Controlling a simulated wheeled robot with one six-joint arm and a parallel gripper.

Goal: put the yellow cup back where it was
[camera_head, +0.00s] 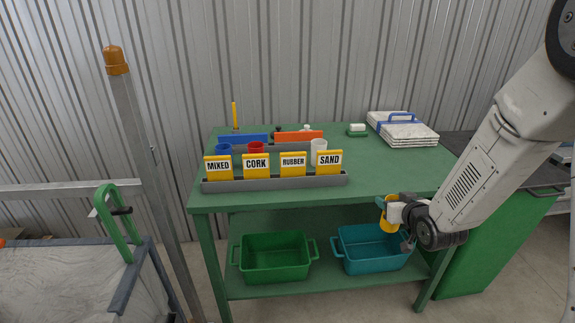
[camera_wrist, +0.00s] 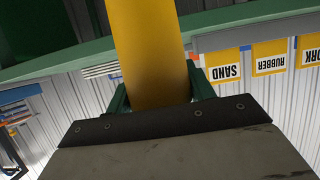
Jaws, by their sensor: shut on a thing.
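The yellow cup (camera_head: 389,222) is in my gripper (camera_head: 384,206) in the head view, in front of the right part of the green table (camera_head: 400,187) and near the height of its top edge. In the wrist view the yellow cup (camera_wrist: 150,50) fills the middle between the two green fingers of my gripper (camera_wrist: 160,92). The gripper is shut on it. On the table stand a blue cup (camera_head: 223,149), a red cup (camera_head: 255,147) and a white cup (camera_head: 318,147), partly hidden behind labelled cards.
A grey rack (camera_head: 275,184) holds yellow cards reading MIXED, CORK, RUBBER and SAND. A green bin (camera_head: 274,258) and a teal bin (camera_head: 372,250) stand on the lower shelf. Stacked white slabs (camera_head: 403,131) lie at the back right. The tabletop's right front is clear.

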